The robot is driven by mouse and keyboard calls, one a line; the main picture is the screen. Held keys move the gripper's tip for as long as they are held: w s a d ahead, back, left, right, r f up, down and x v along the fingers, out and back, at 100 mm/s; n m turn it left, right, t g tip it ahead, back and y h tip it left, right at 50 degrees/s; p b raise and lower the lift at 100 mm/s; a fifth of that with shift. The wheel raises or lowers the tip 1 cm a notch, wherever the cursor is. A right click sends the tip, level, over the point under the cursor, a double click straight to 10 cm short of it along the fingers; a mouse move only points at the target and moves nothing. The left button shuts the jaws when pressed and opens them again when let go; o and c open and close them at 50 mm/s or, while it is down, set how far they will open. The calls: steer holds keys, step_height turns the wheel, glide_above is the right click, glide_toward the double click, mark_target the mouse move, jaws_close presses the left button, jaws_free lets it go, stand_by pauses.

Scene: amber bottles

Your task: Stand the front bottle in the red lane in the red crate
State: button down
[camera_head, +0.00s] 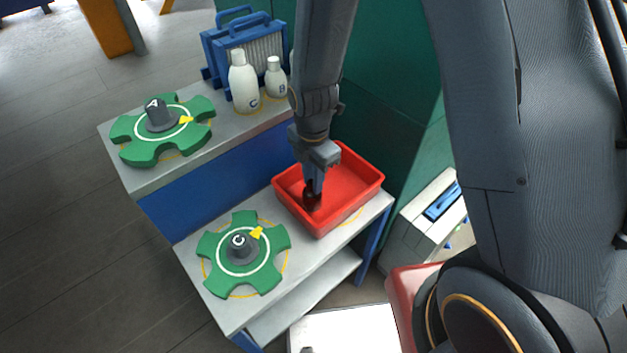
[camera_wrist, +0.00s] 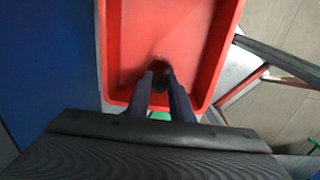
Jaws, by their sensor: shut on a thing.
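The red crate (camera_head: 350,183) stands on the lower shelf of the grey and blue stand, right of the green star wheel marked C. My gripper (camera_head: 312,190) reaches down into its left part. The gripper is shut on a dark amber bottle (camera_head: 312,202), which is mostly hidden by the fingers. In the wrist view the bottle (camera_wrist: 160,69) shows as a dark round shape between the fingertips (camera_wrist: 160,82), inside the walls of the crate (camera_wrist: 195,40). I cannot tell whether the bottle touches the crate floor. No other bottle shows in the crate. The red lane is not recognisable.
A green star wheel (camera_head: 218,262) lies left of the crate. Another (camera_head: 187,139) is on the upper shelf, with white bottles (camera_head: 243,80) and a blue rack (camera_head: 233,32) behind. A teal panel (camera_head: 385,110) rises close behind the crate.

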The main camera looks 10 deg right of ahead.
steer(key=shift+s+f, duration=0.25)
steer(key=shift+f, duration=0.45)
steer(key=c, duration=1.1)
jaws_free()
steer(key=shift+f, duration=0.1)
steer(key=shift+w, duration=0.1)
steer(key=shift+w+r, duration=0.1)
steer(key=shift+r, duration=0.5)
step_height(320, 180, up, 10)
steer(key=b, duration=0.2)
steer(key=s+d+r+m, duration=0.2)
steer(key=d+m, duration=0.4)
steer(key=m, duration=0.6)
steer(key=s+d+r+m+t, duration=0.1)
steer(key=s+d+m, duration=0.4)
steer(key=m, duration=0.7)
steer(key=shift+s+d+r+m, duration=0.2)
steer(key=shift+d+r+m, duration=0.2)
steer(key=shift+d+r, duration=0.6)
